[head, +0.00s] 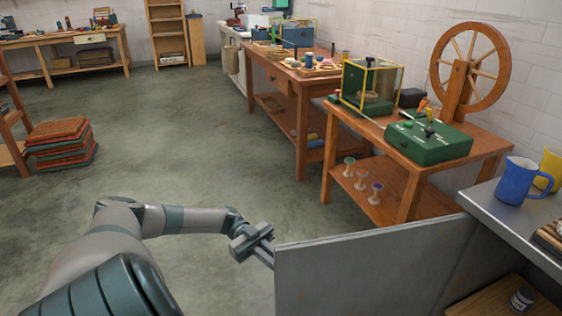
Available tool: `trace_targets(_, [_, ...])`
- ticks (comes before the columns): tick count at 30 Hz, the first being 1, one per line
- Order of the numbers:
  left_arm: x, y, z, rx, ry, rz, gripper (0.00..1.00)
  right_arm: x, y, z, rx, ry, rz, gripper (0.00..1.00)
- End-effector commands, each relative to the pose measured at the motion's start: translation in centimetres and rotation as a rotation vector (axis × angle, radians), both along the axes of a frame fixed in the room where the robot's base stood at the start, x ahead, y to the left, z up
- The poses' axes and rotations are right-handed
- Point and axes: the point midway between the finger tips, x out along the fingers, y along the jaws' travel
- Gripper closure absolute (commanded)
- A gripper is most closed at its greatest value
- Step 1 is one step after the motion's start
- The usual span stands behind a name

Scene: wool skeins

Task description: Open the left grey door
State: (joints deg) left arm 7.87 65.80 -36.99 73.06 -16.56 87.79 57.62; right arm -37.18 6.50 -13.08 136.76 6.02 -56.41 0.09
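The grey door (375,273) stands swung out from the grey-topped cabinet at the lower right, with its broad face showing. The cabinet's inside is exposed beside it. My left gripper (265,247) is at the door's free left edge, with its fingertips partly hidden behind that edge. Whether the fingers are closed on a handle or on the door cannot be seen. No handle shows on the visible face. My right gripper is not in view.
The counter (515,222) holds a blue mug (515,181) and a yellow mug (549,168). A small jar (522,298) sits on a wooden shelf (490,303) inside the cabinet. A wooden table with a spinning wheel (468,70) stands behind the door. Open floor (190,150) lies left.

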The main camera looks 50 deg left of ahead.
Motion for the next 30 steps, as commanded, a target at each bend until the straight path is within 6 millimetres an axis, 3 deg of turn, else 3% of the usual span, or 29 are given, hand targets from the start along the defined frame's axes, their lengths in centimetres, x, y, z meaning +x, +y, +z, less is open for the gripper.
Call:
trace_targets(12, [0.04, -0.01, -0.20, 0.004, 0.002, 0.002, 1.00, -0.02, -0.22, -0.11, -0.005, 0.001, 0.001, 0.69])
trace_targets(13, [0.04, -0.01, -0.19, 0.004, 0.002, 0.002, 0.84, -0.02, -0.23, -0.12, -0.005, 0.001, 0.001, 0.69])
trace_targets(15, [0.04, -0.01, -0.16, 0.003, 0.002, 0.002, 0.72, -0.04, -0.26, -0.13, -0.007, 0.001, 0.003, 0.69])
trace_targets(30, [0.02, 0.88, -0.15, 0.003, 0.000, 0.002, 0.72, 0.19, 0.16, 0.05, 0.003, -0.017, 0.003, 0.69])
